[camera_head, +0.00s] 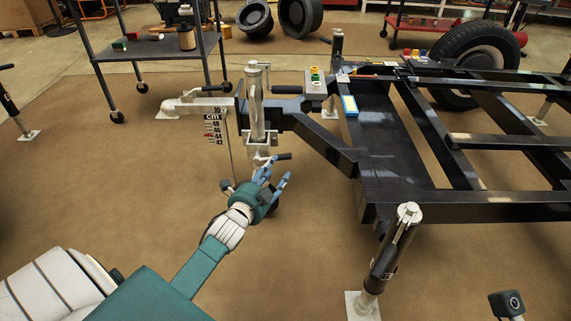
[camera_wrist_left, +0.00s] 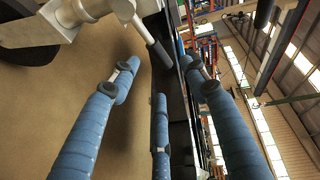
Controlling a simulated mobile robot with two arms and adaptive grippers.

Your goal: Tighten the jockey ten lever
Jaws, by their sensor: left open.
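The jockey lever, a short metal arm with a black handle (camera_head: 284,156), sticks out to the right from the silver clamp (camera_head: 260,145) low on the upright jockey column (camera_head: 256,105). My left gripper (camera_head: 275,173) is open just below and in front of the lever, its blue fingers pointing up towards it. In the left wrist view the black lever handle (camera_wrist_left: 160,52) lies beyond the spread fingers (camera_wrist_left: 158,82), and the gap between them looks empty. I cannot tell whether a fingertip touches the handle. The lower column is partly hidden behind my gripper.
The black trailer frame (camera_head: 385,150) fills the right side, with a grey stabilizer leg (camera_head: 395,245) in front. A height scale (camera_head: 214,128) hangs left of the column. A wheeled cart (camera_head: 150,48) stands at the back left.

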